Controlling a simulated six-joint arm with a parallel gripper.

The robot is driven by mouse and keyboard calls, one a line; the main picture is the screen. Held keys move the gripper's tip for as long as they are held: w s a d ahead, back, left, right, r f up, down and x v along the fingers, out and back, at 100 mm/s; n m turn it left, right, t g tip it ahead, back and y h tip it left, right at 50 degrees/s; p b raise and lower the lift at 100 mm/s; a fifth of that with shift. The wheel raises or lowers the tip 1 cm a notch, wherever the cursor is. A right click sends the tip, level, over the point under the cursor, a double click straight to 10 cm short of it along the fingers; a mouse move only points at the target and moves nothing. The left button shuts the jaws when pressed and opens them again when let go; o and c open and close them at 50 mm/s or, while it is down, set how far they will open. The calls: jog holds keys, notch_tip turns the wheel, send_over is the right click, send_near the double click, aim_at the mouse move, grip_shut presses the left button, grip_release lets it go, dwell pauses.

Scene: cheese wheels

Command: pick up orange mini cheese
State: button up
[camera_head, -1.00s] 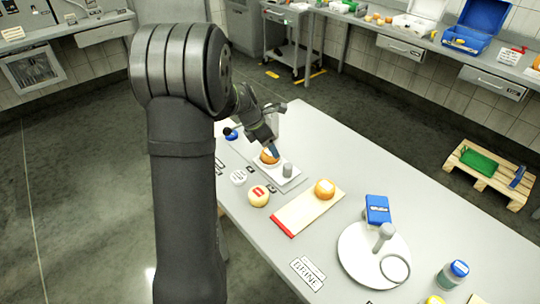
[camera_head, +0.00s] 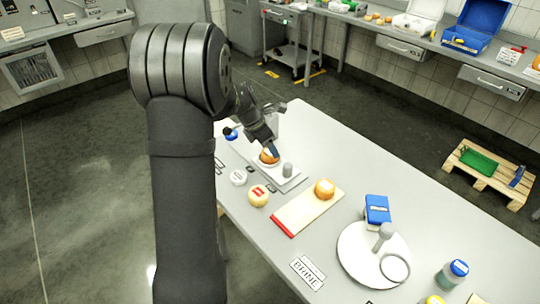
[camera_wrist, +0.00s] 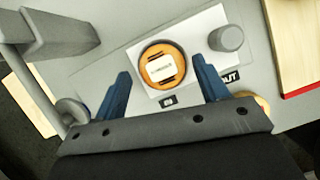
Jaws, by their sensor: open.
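An orange mini cheese (camera_wrist: 160,65) with a white label sits in a round holder on a white plate (camera_wrist: 205,38); in the head view this cheese (camera_head: 268,157) is partly hidden by my gripper. My gripper (camera_wrist: 160,82) is open, with its blue fingers pointing toward the cheese, one to each side, and nothing between them held. In the head view my gripper (camera_head: 274,151) is just above and beside this cheese. Another orange cheese (camera_head: 324,188) sits on a cutting board, apart from the gripper.
A grey cylinder (camera_wrist: 227,38) stands on the same plate, right of the cheese. A pale cheese with a red label (camera_head: 258,196), a red-edged board (camera_head: 294,214), a blue box (camera_head: 377,209) and a round white plate (camera_head: 352,252) lie further along the table.

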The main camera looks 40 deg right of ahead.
jog(key=shift+o, duration=1.4)
jog(key=m, duration=0.1)
jog(key=r+m, duration=0.1)
jog(key=m, duration=0.1)
jog(key=shift+s+a+r, duration=0.1)
jog(key=shift+a+r, duration=0.05)
jog(key=shift+r, duration=0.1)
jog(key=s+a+r+m+t+y, duration=0.15)
jog(key=r+m, duration=0.45)
jog(key=m, duration=0.8)
jog(key=a+r+m, duration=0.3)
jog(key=r+m, duration=0.3)
jog(key=m, duration=0.8)
send_over(266, 156)
jog(key=shift+m, duration=0.3)
notch_tip(266, 156, down, 11)
jog(key=shift+s+d+f, duration=0.1)
jog(key=shift+d+f, duration=0.05)
jog(key=shift+w+x, duration=0.15)
jog(key=shift+x, duration=1.15)
jog(key=shift+w+x, duration=0.15)
jog(key=shift+x, duration=1.2)
jog(key=shift+d, duration=0.1)
